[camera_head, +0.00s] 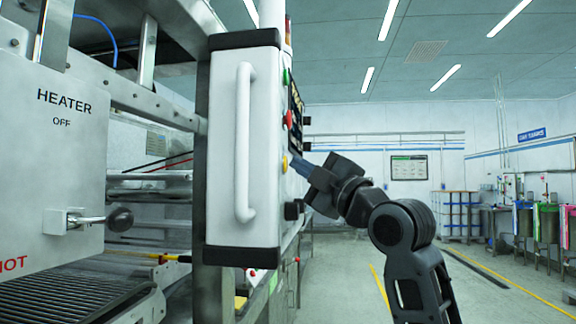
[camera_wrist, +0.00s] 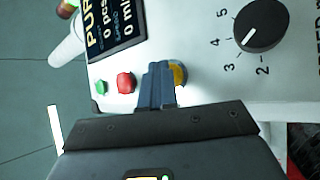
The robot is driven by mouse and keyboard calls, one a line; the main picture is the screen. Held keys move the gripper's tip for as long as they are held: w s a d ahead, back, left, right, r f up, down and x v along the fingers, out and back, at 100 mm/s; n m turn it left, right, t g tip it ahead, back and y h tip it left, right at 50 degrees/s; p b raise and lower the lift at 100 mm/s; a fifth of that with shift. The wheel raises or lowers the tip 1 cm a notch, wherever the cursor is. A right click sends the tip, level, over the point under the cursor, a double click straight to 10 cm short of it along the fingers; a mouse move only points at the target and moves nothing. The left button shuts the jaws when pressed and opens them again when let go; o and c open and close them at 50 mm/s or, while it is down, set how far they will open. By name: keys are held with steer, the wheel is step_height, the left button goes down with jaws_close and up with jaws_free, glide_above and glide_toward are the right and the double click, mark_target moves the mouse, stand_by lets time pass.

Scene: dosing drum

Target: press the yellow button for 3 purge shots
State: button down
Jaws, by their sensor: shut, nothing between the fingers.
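The yellow button (camera_wrist: 180,74) is on the white control panel (camera_wrist: 205,85). In the wrist view it shows just right of my fingers, which hide its left part. In the head view the yellow button (camera_head: 285,164) shows at the panel's edge. My gripper (camera_head: 298,164) is shut and empty, its fingertips close in front of the panel by the button. In the wrist view my gripper (camera_wrist: 157,66) points at the panel. I cannot tell whether it touches the button. The display (camera_wrist: 113,28) is partly cut off and reads "PUR", "0 pcs" and "0 mi".
A red button (camera_wrist: 126,82) and a green button (camera_wrist: 100,87) lie left of my fingers. A black numbered dial (camera_wrist: 258,28) is at right. In the head view the control box (camera_head: 230,150) has a white handle (camera_head: 243,142). The floor at right is open.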

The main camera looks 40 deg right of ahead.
steer(key=shift+s+d+b, duration=0.3)
steer(key=shift+s+d, duration=0.05)
steer(key=shift+s, duration=0.2)
steer(key=shift+s+d+b, duration=0.5)
steer(key=shift+s+d, duration=0.3)
steer(key=shift+s, duration=0.2)
steer(key=shift+s+d+b, duration=0.45)
steer(key=shift+s+d, duration=0.3)
steer(key=shift+s, duration=0.25)
steer(key=shift+f, duration=0.15)
